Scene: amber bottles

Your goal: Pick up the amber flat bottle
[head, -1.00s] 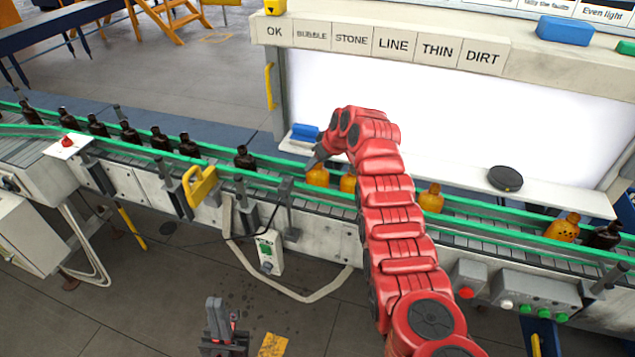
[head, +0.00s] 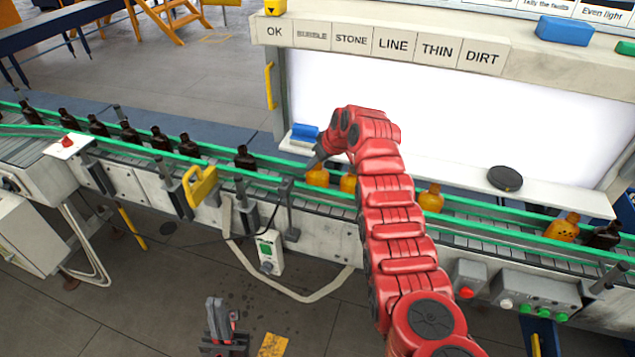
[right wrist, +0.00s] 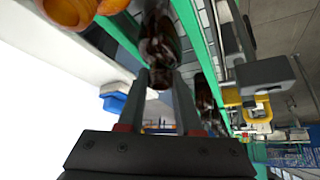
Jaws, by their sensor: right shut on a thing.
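The amber bottle (head: 317,177) at my right gripper (head: 317,158) looks orange in the head view and stands at the conveyor. In the right wrist view, a dark brown glossy bottle (right wrist: 160,40) lies between the fingertips of my right gripper (right wrist: 163,78), which is shut on it. I take these to be the same bottle; its flat shape is not clear. A second amber bottle (head: 348,183) is close to its right, partly behind my red arm. My left gripper (head: 221,318) is low in the head view, away from the conveyor; its finger gap is unclear.
More amber bottles (head: 431,198) and (head: 562,228) stand right on the conveyor. Several dark bottles (head: 244,158) line its left part. Green rails (head: 275,181) edge the belt. A bright panel (head: 460,120) stands behind, with a black disc (head: 505,179) on its ledge.

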